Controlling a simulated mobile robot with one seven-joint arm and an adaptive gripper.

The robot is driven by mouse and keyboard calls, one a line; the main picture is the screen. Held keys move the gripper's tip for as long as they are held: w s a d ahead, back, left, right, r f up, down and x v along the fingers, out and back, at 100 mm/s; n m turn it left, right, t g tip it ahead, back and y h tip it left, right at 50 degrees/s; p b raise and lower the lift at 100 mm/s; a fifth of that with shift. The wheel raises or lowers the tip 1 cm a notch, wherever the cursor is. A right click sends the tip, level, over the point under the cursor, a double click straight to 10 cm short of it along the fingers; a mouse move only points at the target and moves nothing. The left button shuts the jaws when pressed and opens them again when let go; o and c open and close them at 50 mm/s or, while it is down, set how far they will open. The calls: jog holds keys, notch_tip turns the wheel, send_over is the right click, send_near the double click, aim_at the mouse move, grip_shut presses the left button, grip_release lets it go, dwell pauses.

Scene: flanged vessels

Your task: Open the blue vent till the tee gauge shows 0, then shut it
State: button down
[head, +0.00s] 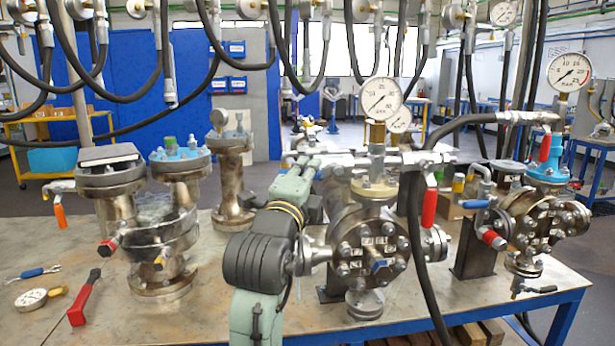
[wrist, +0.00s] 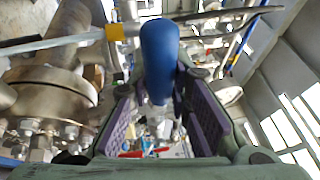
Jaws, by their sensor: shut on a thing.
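My gripper (head: 312,168) is at the left end of the pipework on top of the middle flanged vessel (head: 350,250). In the wrist view my gripper (wrist: 160,95) has its purple pads on either side of the blue vent handle (wrist: 160,50) and is shut on it. In the head view my gripper and arm hide that handle. A white dial gauge (head: 382,97) stands on the pipework tee above this vessel. Its needle seems to point to the lower left, but the reading is too small to tell. A red lever (head: 429,208) hangs down at the right of the pipework.
A second gauge (head: 568,72) stands on the right vessel, which has a blue-handled valve (head: 475,204). A black hose (head: 412,240) hangs in front of the middle vessel. Other flanged vessels (head: 165,250) stand left.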

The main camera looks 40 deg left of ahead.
jog(key=shift+r, duration=0.1)
jog(key=c, duration=1.5)
grip_release()
jog(key=shift+o, duration=0.2)
jog(key=v, duration=1.2)
